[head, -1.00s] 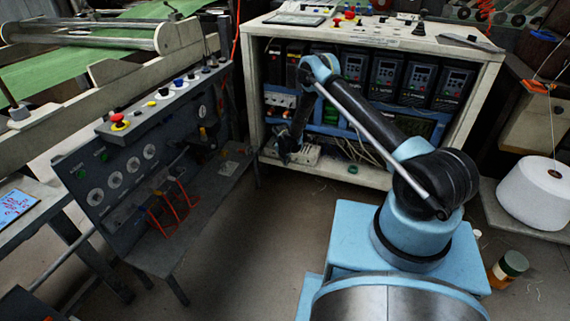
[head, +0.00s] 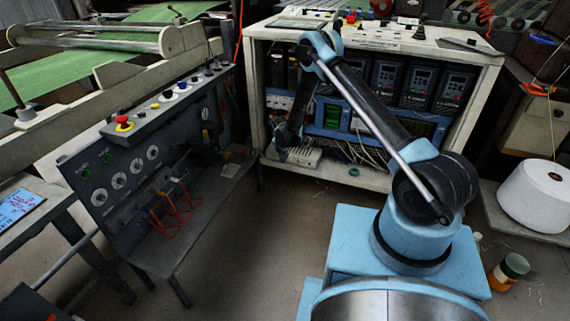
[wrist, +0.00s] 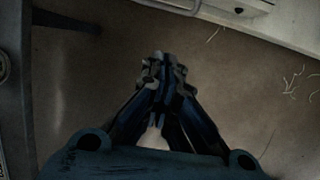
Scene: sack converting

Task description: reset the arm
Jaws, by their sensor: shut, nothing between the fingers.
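My gripper shows in the wrist view (wrist: 160,65) with its dark fingers brought together, shut and empty. It points down at bare brown floor. In the head view my gripper (head: 281,153) hangs at the end of my raised, folded arm, in front of the open control cabinet (head: 378,178). Its fingertips are too small and dark to make out there.
Floor (head: 255,250) between panel and my base is clear.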

